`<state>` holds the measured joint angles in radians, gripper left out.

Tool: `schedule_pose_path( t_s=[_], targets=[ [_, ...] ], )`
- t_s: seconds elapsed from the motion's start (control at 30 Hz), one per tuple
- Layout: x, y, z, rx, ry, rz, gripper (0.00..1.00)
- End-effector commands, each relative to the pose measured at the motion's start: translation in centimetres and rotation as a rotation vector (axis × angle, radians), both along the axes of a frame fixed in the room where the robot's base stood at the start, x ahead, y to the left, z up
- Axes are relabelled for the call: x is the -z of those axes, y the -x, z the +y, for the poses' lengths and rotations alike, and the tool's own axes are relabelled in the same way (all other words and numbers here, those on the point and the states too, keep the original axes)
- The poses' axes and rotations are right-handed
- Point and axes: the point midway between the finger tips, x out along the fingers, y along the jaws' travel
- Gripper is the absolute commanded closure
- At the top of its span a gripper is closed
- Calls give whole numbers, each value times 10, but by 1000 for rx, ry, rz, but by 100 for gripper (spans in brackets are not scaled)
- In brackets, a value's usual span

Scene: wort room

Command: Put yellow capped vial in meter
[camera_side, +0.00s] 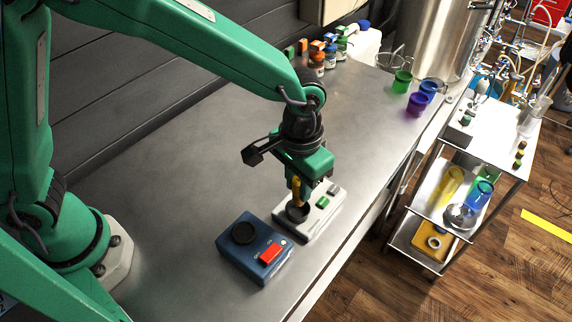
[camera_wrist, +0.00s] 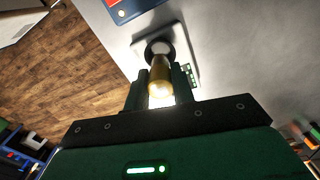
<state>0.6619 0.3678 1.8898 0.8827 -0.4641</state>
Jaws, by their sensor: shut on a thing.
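A yellow capped vial (camera_side: 296,190) hangs upright below my gripper (camera_side: 302,182) in the side view. My gripper is shut on it. The vial's lower end is at or just above the dark round well of the white meter (camera_side: 325,212); I cannot tell whether it has entered. In the wrist view the vial (camera_wrist: 159,76) shows between the two green fingers of my gripper (camera_wrist: 160,88), in line with the dark ring of the meter (camera_wrist: 158,48). The meter has green buttons on its top.
A blue box (camera_side: 254,250) with a black round top and a red button stands just left of the meter. Bottles (camera_side: 318,60) and coloured beakers (camera_side: 402,82) stand at the back of the metal bench. A cart (camera_side: 470,150) stands right. The bench's middle is clear.

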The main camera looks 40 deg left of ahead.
Motion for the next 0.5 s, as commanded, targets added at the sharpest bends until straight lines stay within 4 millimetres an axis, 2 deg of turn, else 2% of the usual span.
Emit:
schedule_pose_path(
  t_s=[0.23, 0.5],
  targets=[
    [28, 1, 0, 0, -2, 3, 92],
    [33, 0, 0, 0, 0, 0, 92]
  ],
)
